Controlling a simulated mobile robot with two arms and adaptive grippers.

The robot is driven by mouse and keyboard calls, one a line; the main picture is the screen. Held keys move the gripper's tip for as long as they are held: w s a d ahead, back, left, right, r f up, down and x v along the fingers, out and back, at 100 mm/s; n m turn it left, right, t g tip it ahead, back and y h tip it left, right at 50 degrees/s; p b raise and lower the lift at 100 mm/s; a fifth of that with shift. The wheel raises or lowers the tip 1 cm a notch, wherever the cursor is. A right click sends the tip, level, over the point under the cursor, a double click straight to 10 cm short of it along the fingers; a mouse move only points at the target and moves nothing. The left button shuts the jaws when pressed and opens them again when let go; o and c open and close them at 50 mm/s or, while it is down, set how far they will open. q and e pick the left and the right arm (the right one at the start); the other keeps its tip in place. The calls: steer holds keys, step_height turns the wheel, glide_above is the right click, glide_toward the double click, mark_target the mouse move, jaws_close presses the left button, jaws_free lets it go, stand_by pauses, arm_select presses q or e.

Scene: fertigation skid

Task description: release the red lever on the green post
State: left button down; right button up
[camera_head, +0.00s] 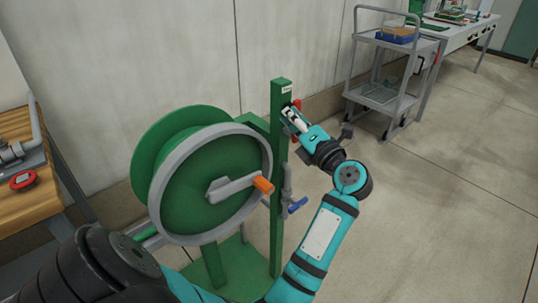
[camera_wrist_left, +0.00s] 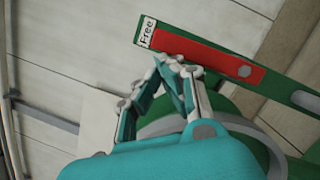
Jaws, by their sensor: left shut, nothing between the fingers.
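The green post (camera_head: 279,190) stands upright beside the hose reel in the head view. Near its top is the red lever (camera_head: 297,104), mostly hidden behind my left gripper (camera_head: 291,113). In the left wrist view the red lever (camera_wrist_left: 215,59) lies along the green post (camera_wrist_left: 285,88), with a grey bolt at one end and its other end beside a label reading "Free" (camera_wrist_left: 147,31). My left gripper (camera_wrist_left: 177,66) is shut and empty, its fingertips at the lever's edge near the label end. I cannot tell whether they touch it. My right gripper is out of view.
The green reel (camera_head: 205,180) with an orange-handled crank (camera_head: 263,185) stands left of the post. A blue-handled valve (camera_head: 297,205) sits lower on the post. A wooden bench (camera_head: 30,200) is at left; a grey cart (camera_head: 380,95) stands behind right. Floor at right is clear.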

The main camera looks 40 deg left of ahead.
arm_select(q)
steer(key=shift+w, duration=0.15)
stand_by(0.4)
step_height(320, 180, up, 10)
stand_by(0.5)
stand_by(0.4)
